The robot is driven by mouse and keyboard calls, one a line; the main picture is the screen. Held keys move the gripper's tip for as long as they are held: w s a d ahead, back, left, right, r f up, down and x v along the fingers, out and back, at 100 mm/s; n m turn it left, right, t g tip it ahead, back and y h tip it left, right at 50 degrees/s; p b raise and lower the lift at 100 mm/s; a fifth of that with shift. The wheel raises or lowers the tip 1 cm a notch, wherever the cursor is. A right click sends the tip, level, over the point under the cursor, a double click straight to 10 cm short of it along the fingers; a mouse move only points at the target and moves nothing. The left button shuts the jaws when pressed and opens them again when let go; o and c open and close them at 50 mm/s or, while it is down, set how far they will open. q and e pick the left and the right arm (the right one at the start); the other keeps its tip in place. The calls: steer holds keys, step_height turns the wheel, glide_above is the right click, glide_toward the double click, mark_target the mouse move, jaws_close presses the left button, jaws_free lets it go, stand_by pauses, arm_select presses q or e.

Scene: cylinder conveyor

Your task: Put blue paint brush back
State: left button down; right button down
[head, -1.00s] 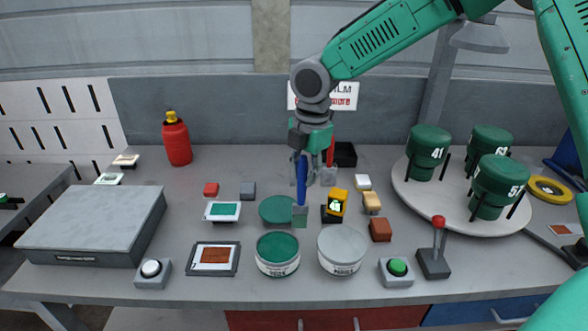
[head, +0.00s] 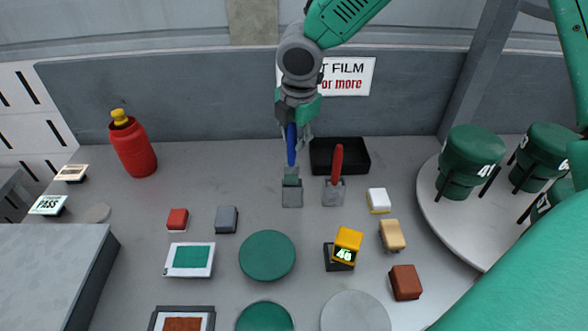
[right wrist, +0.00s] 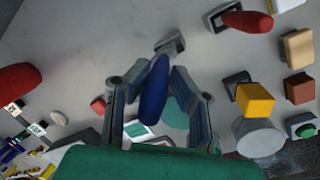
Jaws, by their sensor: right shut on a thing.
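My right gripper (head: 293,133) is shut on the blue paint brush (head: 292,148) and points down. The brush is upright, blue handle on top, greenish head (head: 291,174) below. That head is at the top of a small grey holder (head: 292,194); I cannot tell whether it is just above or slightly inside. In the right wrist view the blue handle (right wrist: 155,90) lies between the fingers (right wrist: 160,100), and a grey holder (right wrist: 170,43) shows beyond it. A red brush (head: 337,165) stands in a like holder (head: 333,192) to the right. My left gripper is not in view.
A black tray (head: 352,142) sits behind the red brush. Several small blocks and a yellow piece marked 46 (head: 347,243) lie in front. A green disc (head: 267,256) is in front of the grey holder. A red bottle (head: 132,145) stands left, and a turntable with green drums (head: 471,160) right.

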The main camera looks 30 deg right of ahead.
mark_target(294, 163)
step_height(294, 163, down, 3)
steer(key=shift+a+f, duration=0.1)
steer(key=shift+a, duration=0.05)
steer(key=x, duration=0.3)
steer(key=shift+s+f, duration=0.25)
steer(key=shift+s, duration=0.05)
steer(key=c, duration=1.4)
jaws_free()
steer(key=shift+r, duration=0.25)
steer(key=v, duration=1.1)
steer(key=shift+r, duration=0.3)
steer(key=shift+s, duration=0.1)
steer(key=shift+s+f, duration=0.1)
